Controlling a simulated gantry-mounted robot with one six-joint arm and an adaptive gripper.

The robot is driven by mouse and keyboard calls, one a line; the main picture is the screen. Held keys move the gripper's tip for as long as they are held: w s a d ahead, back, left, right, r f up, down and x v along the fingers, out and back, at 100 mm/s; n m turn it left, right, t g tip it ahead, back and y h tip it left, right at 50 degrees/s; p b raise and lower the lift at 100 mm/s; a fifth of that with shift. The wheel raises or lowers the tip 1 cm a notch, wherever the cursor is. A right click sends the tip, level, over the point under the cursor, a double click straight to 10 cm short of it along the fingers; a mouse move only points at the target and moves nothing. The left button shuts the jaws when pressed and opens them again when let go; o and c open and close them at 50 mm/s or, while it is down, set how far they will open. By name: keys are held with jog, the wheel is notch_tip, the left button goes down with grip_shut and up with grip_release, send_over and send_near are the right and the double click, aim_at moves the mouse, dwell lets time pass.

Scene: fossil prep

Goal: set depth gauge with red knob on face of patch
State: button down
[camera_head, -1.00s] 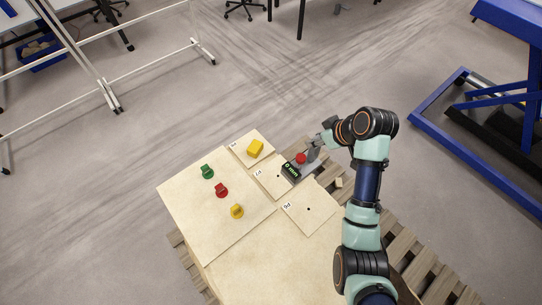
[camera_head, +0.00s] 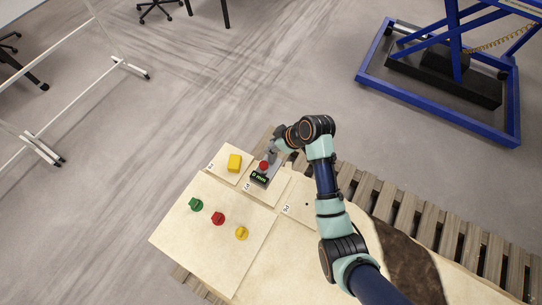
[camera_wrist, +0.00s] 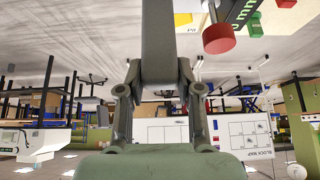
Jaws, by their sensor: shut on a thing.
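The depth gauge (camera_head: 260,177) has a dark body, a green "0 mm" readout and a red knob (camera_head: 264,166). It is over the middle pale patch (camera_head: 268,196), and I cannot tell whether it touches the face. My gripper (camera_head: 271,156) is shut on the gauge's grey part, just behind the knob. In the wrist view the red knob (camera_wrist: 219,38) and part of the readout show at the top right, and a grey bar (camera_wrist: 158,40) rises between my fingers. The middle patch's hole is hidden.
Green (camera_head: 196,204), red (camera_head: 218,218) and yellow (camera_head: 242,233) pieces sit on the board in front. Wooden slats (camera_head: 400,205) show beyond the board's edge.

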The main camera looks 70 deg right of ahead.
aim_at(276, 159)
notch_tip(276, 159, down, 12)
jog(key=shift+w+d+f+b, duration=0.1)
jog(key=shift+b, duration=0.75)
jog(key=c, duration=0.8)
grip_release()
jog(key=shift+f, duration=0.15)
jog(key=shift+o, duration=0.2)
jog(key=shift+r, duration=0.4)
jog(key=p+v, duration=0.2)
jog(key=v, duration=0.9)
jog(key=shift+s+r, duration=0.15)
jog(key=shift+s, duration=0.15)
